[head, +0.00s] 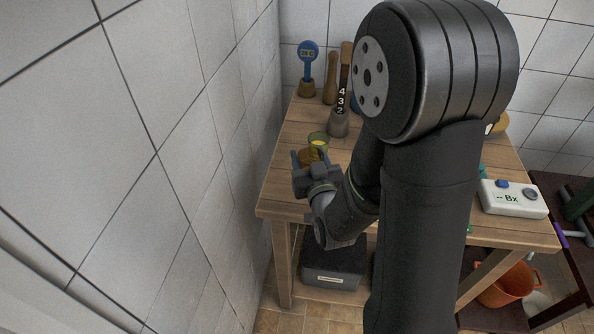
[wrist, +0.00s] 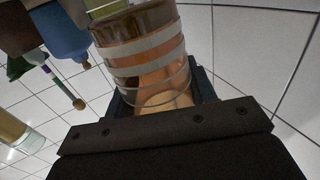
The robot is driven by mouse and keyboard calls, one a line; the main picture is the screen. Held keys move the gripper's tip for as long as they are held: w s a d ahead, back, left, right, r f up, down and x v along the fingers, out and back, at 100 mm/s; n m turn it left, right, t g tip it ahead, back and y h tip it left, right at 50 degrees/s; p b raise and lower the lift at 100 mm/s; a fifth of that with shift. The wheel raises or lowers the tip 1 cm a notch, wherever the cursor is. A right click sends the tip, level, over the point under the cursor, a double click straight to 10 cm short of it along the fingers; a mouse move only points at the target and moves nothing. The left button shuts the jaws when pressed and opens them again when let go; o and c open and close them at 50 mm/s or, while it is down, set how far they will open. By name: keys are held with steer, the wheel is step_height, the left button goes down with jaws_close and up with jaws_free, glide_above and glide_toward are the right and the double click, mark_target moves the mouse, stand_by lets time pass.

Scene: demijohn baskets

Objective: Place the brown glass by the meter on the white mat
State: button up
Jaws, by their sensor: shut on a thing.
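The brown glass (head: 308,157) is between the jaws of my gripper (head: 310,162), near the table's left front part. In the wrist view the brown glass (wrist: 140,45) is clear with pale bands, and my gripper (wrist: 162,95) is shut on it with a jaw at each side. I cannot tell whether its base touches the table. A white box marked "Bx" (head: 513,199), with a blue button and a grey knob, stands at the table's right front and may be the meter. I cannot make out the white mat; my arm hides the table's middle.
A yellow-green glass (head: 318,142) stands close behind my gripper. A grey numbered holder (head: 338,122), a blue round sign (head: 308,52) and a wooden pestle-like piece (head: 330,80) stand farther back. The tiled wall (head: 190,130) is close on the left. Bare wood (head: 285,185) shows at the left.

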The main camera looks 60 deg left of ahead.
steer(key=shift+s+a+f, duration=0.3)
steer(key=shift+a+f, duration=0.1)
steer(key=shift+f, duration=0.5)
steer(key=shift+s+a+f, duration=0.35)
steer(key=shift+a+f, duration=0.05)
steer(key=shift+f, duration=0.5)
steer(key=shift+s+a+f, duration=0.3)
steer(key=shift+a+f, duration=0.1)
steer(key=shift+f, duration=0.5)
steer(key=shift+f, duration=0.15)
steer(key=o, duration=1.2)
steer(key=shift+o, duration=0.4)
steer(key=shift+v, duration=3.75)
